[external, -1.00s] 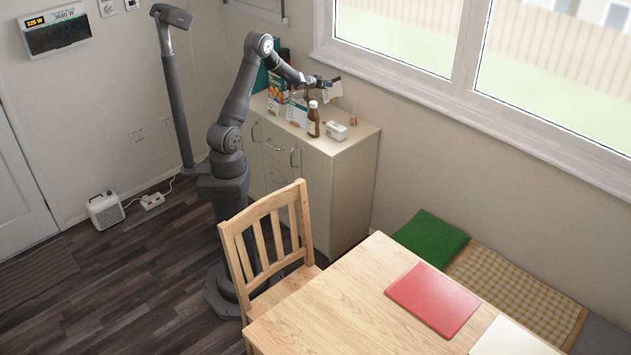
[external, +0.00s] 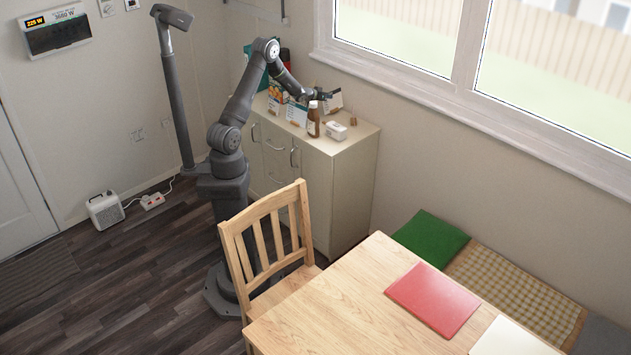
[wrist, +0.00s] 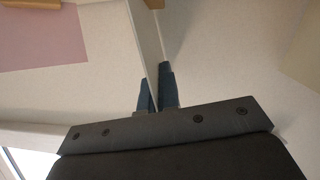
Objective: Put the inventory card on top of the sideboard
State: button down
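My gripper (external: 324,95) is above the right half of the sideboard top (external: 362,131). A thin pale card (external: 333,105), taken to be the inventory card, hangs from it upright. In the wrist view the two dark fingertips (wrist: 157,88) are close together on either side of a thin pale sheet (wrist: 143,45), seen nearly edge-on. The card's lower edge is close to the sideboard top; I cannot tell whether it touches. The bottle partly hides that area, and the card's print is too small to read.
A brown sauce bottle (external: 313,122) and a small white tub (external: 337,131) stand in front of the card. A white-and-teal carton (external: 297,112) and an orange-patterned box (external: 276,96) stand to the left. A small brown item (external: 353,118) is at the right; the right front corner is bare.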

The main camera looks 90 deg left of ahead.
jog(key=shift+f, duration=0.6)
dwell(0.3)
jog(key=c, duration=1.6)
grip_release()
